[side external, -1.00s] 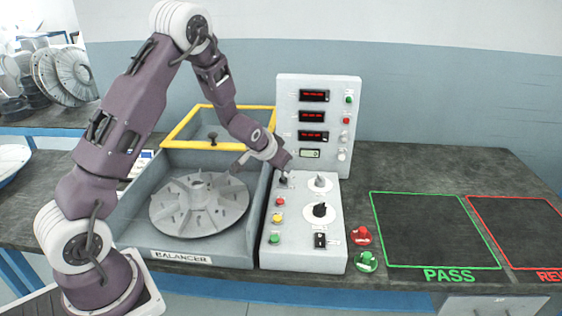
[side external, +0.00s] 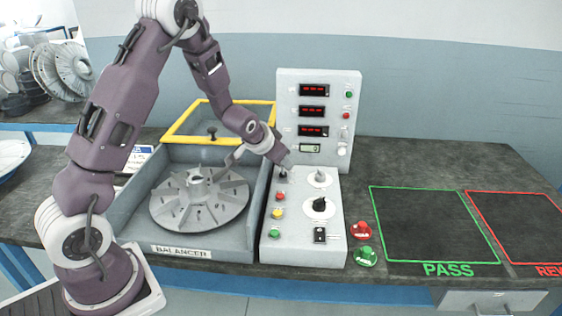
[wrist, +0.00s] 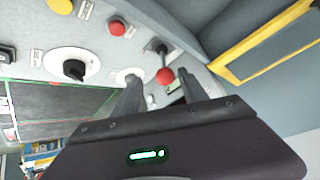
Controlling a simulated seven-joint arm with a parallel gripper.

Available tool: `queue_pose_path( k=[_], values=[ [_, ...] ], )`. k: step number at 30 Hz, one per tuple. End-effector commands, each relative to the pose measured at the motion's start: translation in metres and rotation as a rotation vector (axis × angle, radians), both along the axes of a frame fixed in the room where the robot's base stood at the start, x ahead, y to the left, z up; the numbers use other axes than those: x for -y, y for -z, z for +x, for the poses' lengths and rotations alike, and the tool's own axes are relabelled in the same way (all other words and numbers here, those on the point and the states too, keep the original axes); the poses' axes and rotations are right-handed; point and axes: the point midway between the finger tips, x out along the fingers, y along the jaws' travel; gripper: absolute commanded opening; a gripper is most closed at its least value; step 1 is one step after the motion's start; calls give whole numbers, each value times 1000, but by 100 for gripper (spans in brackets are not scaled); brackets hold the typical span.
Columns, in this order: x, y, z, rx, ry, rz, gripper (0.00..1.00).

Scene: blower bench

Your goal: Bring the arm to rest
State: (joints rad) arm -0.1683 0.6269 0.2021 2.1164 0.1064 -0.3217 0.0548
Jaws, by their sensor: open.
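My gripper (side external: 281,160) is above the back left corner of the control box (side external: 330,225). In the wrist view my gripper (wrist: 159,80) has its two fingers apart, with nothing held between them. A small lever with a red ball knob (wrist: 165,76) shows between and beyond the fingertips. The lever (side external: 283,173) stands just under my gripper in the side view. Whether the fingers touch it cannot be told. My arm is bent high over the balancer.
The balancer bin (side external: 257,200) holds a finned rotor (side external: 225,200), with a yellow-framed lid (side external: 240,103) open behind. An upright display panel (side external: 338,90) stands behind the control box. Red (side external: 361,230) and green (side external: 366,256) buttons sit beside it. The PASS area (side external: 430,225) is empty.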

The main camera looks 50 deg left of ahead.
Motion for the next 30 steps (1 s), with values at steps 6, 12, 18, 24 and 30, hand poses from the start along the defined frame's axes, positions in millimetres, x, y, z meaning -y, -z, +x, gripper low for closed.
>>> queue_pose_path(
  k=[6,12,18,24,30],
  values=[
    [12,-29,-23,0,3,0,51],
    [13,-32,-28,-3,2,-1,51],
    [18,-42,-31,-1,2,-11,51],
    [81,-130,-102,-33,35,-123,51],
    [148,-181,-239,-122,120,-205,51]
  ],
)
